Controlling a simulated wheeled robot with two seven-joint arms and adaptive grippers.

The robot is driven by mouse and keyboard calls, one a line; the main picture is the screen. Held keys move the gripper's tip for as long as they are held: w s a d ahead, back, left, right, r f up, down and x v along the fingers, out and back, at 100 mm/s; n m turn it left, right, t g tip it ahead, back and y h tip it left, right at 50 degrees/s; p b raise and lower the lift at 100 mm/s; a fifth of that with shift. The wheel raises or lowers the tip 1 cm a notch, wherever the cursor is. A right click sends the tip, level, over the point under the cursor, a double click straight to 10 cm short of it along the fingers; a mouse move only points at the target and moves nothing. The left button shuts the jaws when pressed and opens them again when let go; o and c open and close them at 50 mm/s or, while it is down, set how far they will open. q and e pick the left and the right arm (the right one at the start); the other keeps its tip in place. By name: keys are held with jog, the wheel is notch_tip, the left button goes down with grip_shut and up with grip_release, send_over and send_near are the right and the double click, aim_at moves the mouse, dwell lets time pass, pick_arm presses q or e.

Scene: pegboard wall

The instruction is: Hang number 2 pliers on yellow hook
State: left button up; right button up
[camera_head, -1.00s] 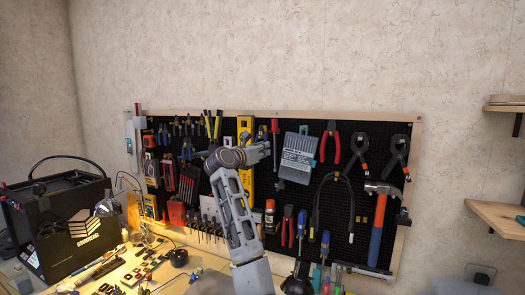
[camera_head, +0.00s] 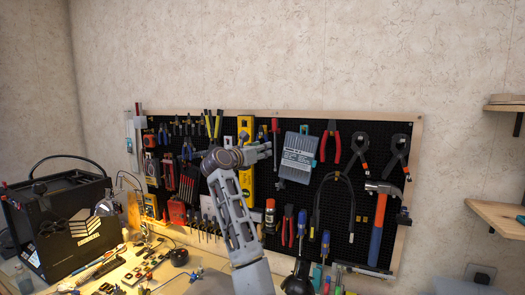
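My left gripper (camera_head: 266,149) is in front of the pegboard, left of its middle, at the end of my grey arm. It points right; its fingers are too small to tell open or shut, and I see nothing held in it. Red-handled pliers (camera_head: 330,143) hang upper right of the middle. Two dark plier-like tools with orange marks (camera_head: 358,155) (camera_head: 398,152) hang to their right. Smaller red pliers (camera_head: 288,225) hang lower down. I cannot read any number 2, and cannot make out a yellow hook. My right gripper is not clearly in view.
The black pegboard (camera_head: 345,250) is crowded with tools, including a yellow level (camera_head: 245,127), a grey case (camera_head: 297,157) and a hammer (camera_head: 377,225). A black machine (camera_head: 65,225) stands on the littered bench at left. Shelves (camera_head: 500,215) are at right.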

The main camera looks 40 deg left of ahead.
pick_arm(q)
jog(key=s+d, duration=0.1)
jog(key=s, duration=0.9)
jog(key=shift+s+d, duration=0.15)
jog(key=shift+s, duration=0.1)
jog(key=shift+f, duration=0.1)
dwell(0.5)
